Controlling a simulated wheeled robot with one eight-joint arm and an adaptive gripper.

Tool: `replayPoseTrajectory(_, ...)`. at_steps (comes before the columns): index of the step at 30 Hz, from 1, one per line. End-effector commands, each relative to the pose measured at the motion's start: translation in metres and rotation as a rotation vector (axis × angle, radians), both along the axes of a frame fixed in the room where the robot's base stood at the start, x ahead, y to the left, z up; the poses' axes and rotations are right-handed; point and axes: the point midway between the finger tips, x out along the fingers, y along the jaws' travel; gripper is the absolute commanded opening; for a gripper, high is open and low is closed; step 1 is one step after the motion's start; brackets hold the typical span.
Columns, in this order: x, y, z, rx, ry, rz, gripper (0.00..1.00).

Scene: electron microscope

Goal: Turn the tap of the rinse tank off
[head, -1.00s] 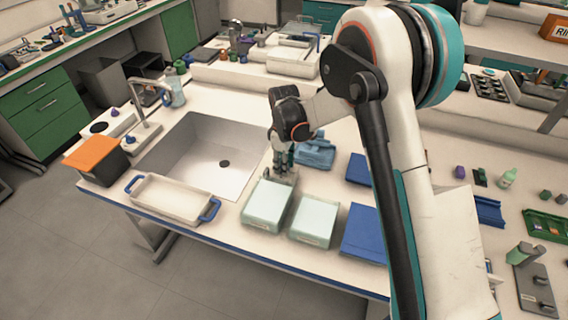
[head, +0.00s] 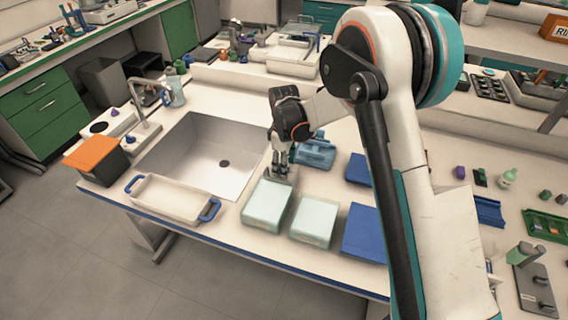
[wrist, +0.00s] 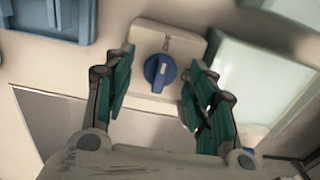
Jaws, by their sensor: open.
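My gripper (wrist: 160,62) is open, with one teal-padded finger on each side of the knob and visible gaps between. In the head view my gripper (head: 281,163) points down between the sink and the pale green containers, and it mostly hides the knob. The steel sink tank (head: 190,162) lies left of my gripper.
Two pale green lidded containers (head: 268,204) stand close in front of my gripper. A light blue object (head: 316,154) lies just right of it. A faucet (head: 145,110) stands at the sink's far left, and a white tray (head: 170,198) with blue handles is at the front.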

Motion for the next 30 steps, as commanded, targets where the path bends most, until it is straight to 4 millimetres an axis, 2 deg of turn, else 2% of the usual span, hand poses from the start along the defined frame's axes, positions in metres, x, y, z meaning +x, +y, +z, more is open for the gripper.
replayPoseTrajectory(5, 0.0, 0.0, 0.003, 0.0, 0.0, 0.0, 0.51)
replayPoseTrajectory(8, 0.0, 0.0, 0.013, 0.0, 0.0, 0.0, 0.51)
replayPoseTrajectory(21, 0.0, 0.0, 0.096, 0.0, 0.0, 0.0, 0.51)
replayPoseTrajectory(25, 0.0, 0.0, 0.111, 0.0, 0.0, 0.0, 0.51)
replayPoseTrajectory(30, 0.0, 0.0, 0.119, 0.0, 0.0, 0.0, 0.51)
